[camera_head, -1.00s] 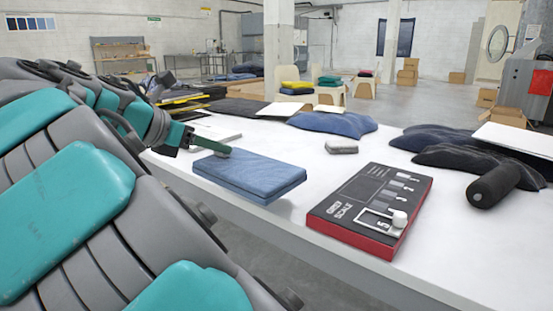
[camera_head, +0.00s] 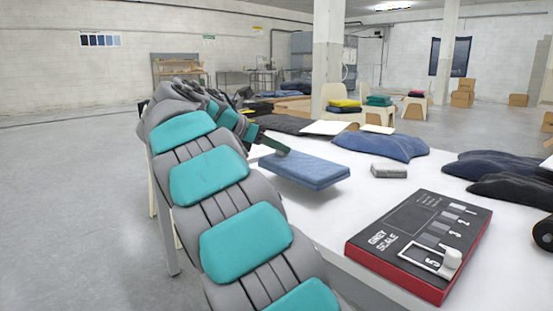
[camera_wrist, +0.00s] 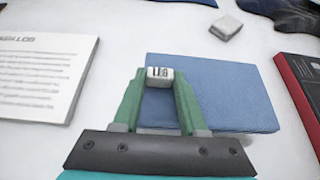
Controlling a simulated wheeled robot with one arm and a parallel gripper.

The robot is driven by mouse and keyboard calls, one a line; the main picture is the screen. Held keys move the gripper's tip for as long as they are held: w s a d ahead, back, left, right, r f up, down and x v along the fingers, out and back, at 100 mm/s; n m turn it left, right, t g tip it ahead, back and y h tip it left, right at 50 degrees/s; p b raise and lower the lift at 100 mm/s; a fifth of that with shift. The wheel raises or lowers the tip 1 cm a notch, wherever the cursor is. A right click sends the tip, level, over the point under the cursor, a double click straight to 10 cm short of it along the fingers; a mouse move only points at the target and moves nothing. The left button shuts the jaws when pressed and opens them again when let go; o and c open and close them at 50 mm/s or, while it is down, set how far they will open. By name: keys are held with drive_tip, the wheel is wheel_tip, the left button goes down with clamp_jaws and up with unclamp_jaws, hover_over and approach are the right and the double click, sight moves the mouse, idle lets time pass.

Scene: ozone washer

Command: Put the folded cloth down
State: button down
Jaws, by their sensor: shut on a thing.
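The folded cloth (camera_head: 308,169) is a flat blue rectangle over the left part of the white table. It also shows in the wrist view (camera_wrist: 225,95), under and beyond the fingers. My gripper (camera_head: 285,151) reaches its left end. In the wrist view the green fingers (camera_wrist: 159,80) close in at the cloth, with a small white lettered piece (camera_wrist: 160,73) between the tips. I take the gripper as shut on the folded cloth. The grip itself is partly hidden, and I cannot tell whether the cloth's underside touches the table.
A red-edged grey scale board (camera_head: 422,242) lies at the table's near right. A small grey block (camera_head: 389,171) lies right of the cloth. A blue cloth heap (camera_head: 380,146) and dark cloths (camera_head: 505,180) lie behind. A white log sheet (camera_wrist: 40,75) is left of the cloth.

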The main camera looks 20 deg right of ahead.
sight(272, 155)
drive_tip(key=shift+w+d, duration=0.35)
drive_tip(key=shift+w, duration=0.3)
drive_tip(key=shift+w+d+f, duration=0.1)
drive_tip(key=shift+f, duration=0.15)
drive_tip(key=shift+f+b, duration=0.8)
drive_tip(key=shift+f, duration=0.75)
drive_tip(key=shift+c, duration=2.2)
unclamp_jaws()
